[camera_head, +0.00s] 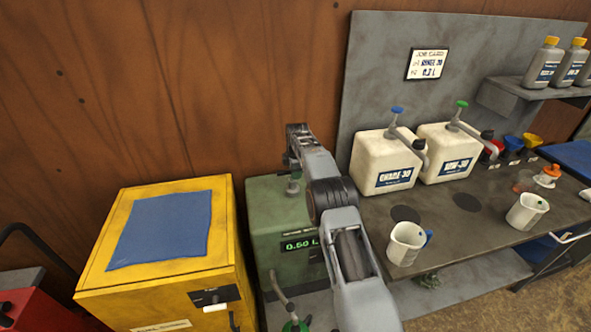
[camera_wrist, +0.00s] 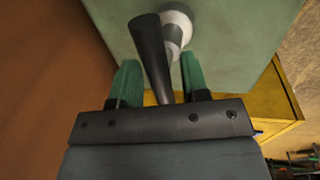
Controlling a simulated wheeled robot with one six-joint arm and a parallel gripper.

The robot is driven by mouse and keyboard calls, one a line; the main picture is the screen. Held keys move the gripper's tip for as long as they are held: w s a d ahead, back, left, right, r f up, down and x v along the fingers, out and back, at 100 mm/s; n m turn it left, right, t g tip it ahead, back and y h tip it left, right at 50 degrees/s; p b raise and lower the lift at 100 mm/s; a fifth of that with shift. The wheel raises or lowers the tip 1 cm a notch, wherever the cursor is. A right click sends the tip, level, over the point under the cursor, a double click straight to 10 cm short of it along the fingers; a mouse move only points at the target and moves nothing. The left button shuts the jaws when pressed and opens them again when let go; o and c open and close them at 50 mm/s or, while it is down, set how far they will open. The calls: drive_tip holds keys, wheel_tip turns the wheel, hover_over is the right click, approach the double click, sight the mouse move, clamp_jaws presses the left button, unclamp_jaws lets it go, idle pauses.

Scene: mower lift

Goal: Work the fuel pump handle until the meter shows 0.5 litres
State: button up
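The green fuel pump (camera_head: 265,210) stands against the wooden wall, partly hidden behind my arm. Its small display (camera_head: 300,244) shows lit green digits that look like 0.50 L. In the wrist view the pump's dark handle (camera_wrist: 152,55) sticks out from a pale round hub (camera_wrist: 176,25) on the green housing (camera_wrist: 235,45). My gripper (camera_wrist: 160,72) has its two green fingers apart, one on each side of the handle. A gap shows between the handle and the right finger; contact on the left is unclear. In the head view my arm hides most of the handle and the fingers.
A yellow cabinet (camera_head: 100,285) with a blue cloth (camera_head: 165,228) stands left of the pump. To the right, a workbench (camera_head: 455,230) holds two white canisters (camera_head: 385,160) and two measuring jugs (camera_head: 405,243). A hose nozzle (camera_head: 283,290) hangs at the pump's front.

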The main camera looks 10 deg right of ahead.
drive_tip(key=shift+o, duration=0.5)
drive_tip(key=shift+r, duration=0.1)
drive_tip(key=shift+r, duration=0.1)
drive_tip(key=shift+r, duration=0.3)
wheel_tip(320, 180, up, 13)
drive_tip(key=s, duration=0.2)
drive_tip(key=shift+s+b, duration=0.35)
drive_tip(key=shift+b, duration=0.1)
drive_tip(key=shift+f, duration=0.1)
idle(0.8)
